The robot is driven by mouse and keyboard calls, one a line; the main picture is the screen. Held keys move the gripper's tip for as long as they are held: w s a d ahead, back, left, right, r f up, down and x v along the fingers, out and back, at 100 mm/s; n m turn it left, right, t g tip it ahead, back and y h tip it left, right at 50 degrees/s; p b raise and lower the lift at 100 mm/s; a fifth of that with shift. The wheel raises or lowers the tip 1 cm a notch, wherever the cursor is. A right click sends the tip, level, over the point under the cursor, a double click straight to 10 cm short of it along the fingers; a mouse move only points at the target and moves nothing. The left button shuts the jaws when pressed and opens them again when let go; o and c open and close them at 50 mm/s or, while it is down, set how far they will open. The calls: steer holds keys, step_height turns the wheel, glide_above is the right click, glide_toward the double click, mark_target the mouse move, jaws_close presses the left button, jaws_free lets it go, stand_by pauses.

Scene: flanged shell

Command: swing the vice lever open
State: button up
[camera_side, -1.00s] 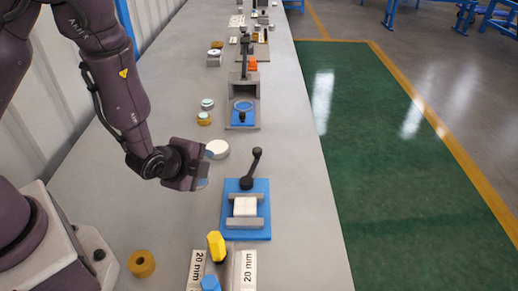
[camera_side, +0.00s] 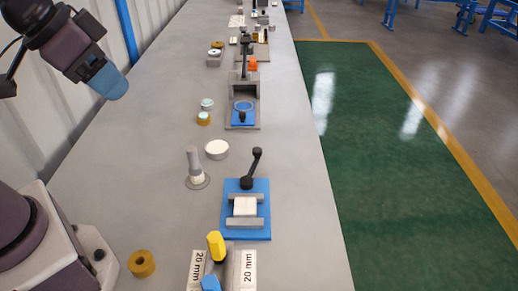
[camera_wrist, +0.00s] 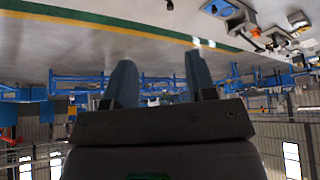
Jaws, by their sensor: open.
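The vice (camera_side: 264,228) has a blue base and two grey jaws with a white block (camera_side: 245,206) between them, near the front of the bench. Its black lever (camera_side: 252,168) rises from the back of the base, leaning slightly right, with a round knob on top. My gripper (camera_side: 112,84), with blue fingers, is raised at the upper left, well away from the vice and lever. In the wrist view my gripper (camera_wrist: 161,80) has its fingers apart with nothing between them. A grey flanged shell (camera_side: 194,162) stands upright on the bench left of the lever.
A white disc (camera_side: 217,149) lies behind the shell. A brass ring (camera_side: 142,263) lies at the front left. A yellow peg (camera_side: 215,246) and a blue piece (camera_side: 210,283) stand in front of the vice. A grey fixture (camera_side: 246,90) stands farther back.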

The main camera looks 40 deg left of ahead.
steer(key=s+a+r+n, duration=0.1)
steer(key=s+r+n, duration=0.1)
steer(key=s, duration=0.2)
steer(key=m+g, duration=0.6)
steer(key=m, duration=0.2)
glide_above(259, 149)
step_height(259, 149, down, 20)
steer(key=shift+y, duration=0.4)
step_height(259, 149, down, 12)
steer(key=shift+f, duration=0.15)
jaws_close()
